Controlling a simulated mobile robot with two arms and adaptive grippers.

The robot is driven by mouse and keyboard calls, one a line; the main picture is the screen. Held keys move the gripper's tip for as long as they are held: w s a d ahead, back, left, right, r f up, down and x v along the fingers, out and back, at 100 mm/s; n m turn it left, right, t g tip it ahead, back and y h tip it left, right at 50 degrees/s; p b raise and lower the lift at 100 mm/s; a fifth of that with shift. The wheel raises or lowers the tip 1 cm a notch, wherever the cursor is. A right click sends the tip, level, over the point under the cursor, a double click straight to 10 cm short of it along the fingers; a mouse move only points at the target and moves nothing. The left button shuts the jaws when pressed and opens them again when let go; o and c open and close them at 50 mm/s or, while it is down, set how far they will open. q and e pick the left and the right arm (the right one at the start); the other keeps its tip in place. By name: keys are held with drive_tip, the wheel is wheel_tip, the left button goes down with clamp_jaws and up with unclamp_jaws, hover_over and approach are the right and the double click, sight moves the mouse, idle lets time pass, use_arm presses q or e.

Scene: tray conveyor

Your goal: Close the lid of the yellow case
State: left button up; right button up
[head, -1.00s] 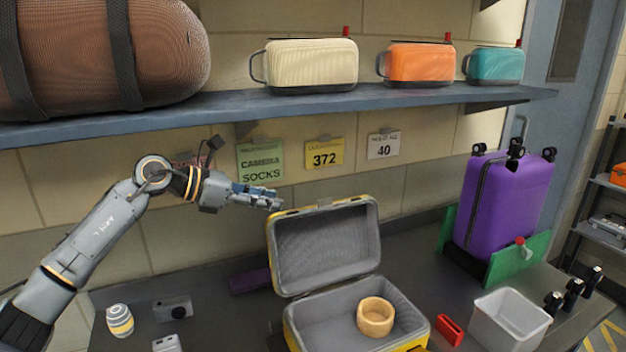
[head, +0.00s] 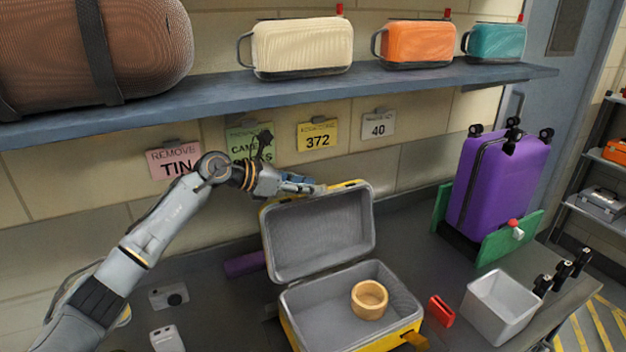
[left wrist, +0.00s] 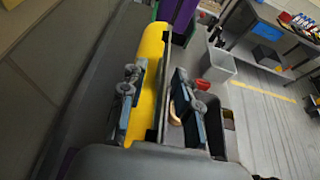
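The yellow case stands open on the dark worktop, with its grey-lined lid (head: 318,235) raised and leaning slightly back, and its base (head: 345,305) holding a tan ring (head: 369,299). My left gripper (head: 312,187) is at the top left edge of the lid. In the left wrist view my left gripper's fingers (left wrist: 158,100) are apart, with the lid's yellow shell (left wrist: 150,60) showing between and behind them. I cannot tell whether they touch the lid. My right gripper is not in view.
A purple suitcase (head: 497,185) stands at the back right. A white bin (head: 497,308) and a red item (head: 441,310) are right of the case. A camera (head: 168,296) and a purple roll (head: 244,263) lie to its left. A shelf (head: 300,100) runs above.

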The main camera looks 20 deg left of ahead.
use_arm(q)
drive_tip(key=shift+w+d+f, duration=0.2)
drive_tip(key=shift+w+d, duration=0.3)
drive_tip(key=shift+w+f, duration=0.1)
drive_tip(key=shift+f, duration=0.05)
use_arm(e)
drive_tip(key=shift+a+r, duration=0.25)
use_arm(q)
drive_tip(key=shift+c, duration=0.4)
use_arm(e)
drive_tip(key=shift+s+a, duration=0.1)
use_arm(q)
clamp_jaws()
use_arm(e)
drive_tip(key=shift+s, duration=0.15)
